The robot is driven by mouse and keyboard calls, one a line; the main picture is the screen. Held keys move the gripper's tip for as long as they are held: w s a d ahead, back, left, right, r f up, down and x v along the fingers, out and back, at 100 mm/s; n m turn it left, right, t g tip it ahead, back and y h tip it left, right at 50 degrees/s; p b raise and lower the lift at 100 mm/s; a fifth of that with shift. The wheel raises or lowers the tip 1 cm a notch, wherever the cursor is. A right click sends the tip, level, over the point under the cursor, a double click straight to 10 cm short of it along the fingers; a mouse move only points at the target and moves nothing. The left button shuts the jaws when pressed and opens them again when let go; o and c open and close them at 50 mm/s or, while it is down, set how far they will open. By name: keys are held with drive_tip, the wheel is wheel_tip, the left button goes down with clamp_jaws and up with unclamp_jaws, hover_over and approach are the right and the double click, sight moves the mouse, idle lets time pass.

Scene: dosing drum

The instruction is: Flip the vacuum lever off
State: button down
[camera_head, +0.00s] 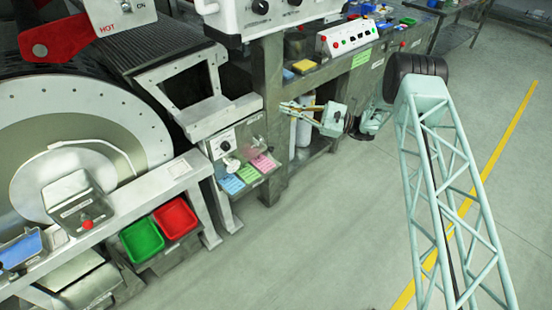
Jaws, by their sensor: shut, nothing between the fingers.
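No label reading "vacuum" can be made out, so I cannot tell for sure which part is the vacuum lever. A small grey control panel (222,144) with a dark dial has a pale lever-like piece (232,164) at its lower edge. A red arm-shaped plate (60,38) stands at the upper left beside a box marked HOT (125,12). My gripper (286,106) is shut and empty, pointing left in front of the bench leg. It is to the right of the small panel and apart from it. Its fingertips are small in view.
A large drum (90,130) fills the left. Green (142,240) and red (176,217) bins sit below it. Coloured cards (247,174) lie under the small panel. A bench (345,84) with a switch box (346,36) stands behind my arm. The floor at centre is clear.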

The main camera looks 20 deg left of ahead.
wheel_tip(320, 180, down, 18)
drive_tip(key=w+m+t+y, duration=0.1)
drive_tip(key=m+t+y, duration=0.2)
drive_tip(key=m+t, duration=0.1)
drive_tip(key=s+d+f+m+t, duration=0.2)
drive_tip(key=s+f+t, duration=0.1)
drive_tip(key=f, duration=0.6)
drive_tip(key=s+d+f+m+t, duration=0.3)
drive_tip(key=f+t, duration=0.1)
drive_tip(key=f, duration=0.5)
drive_tip(key=shift+d+f+t+y, duration=0.25)
drive_tip(key=shift+t+y, duration=0.05)
drive_tip(key=shift+t, duration=0.1)
drive_tip(key=shift+a, duration=0.1)
drive_tip(key=s+d+r+b+x, duration=0.1)
drive_tip(key=r+b+x, duration=0.1)
drive_tip(key=x, duration=1)
drive_tip(key=shift+r, duration=0.4)
drive_tip(key=shift+r, duration=0.2)
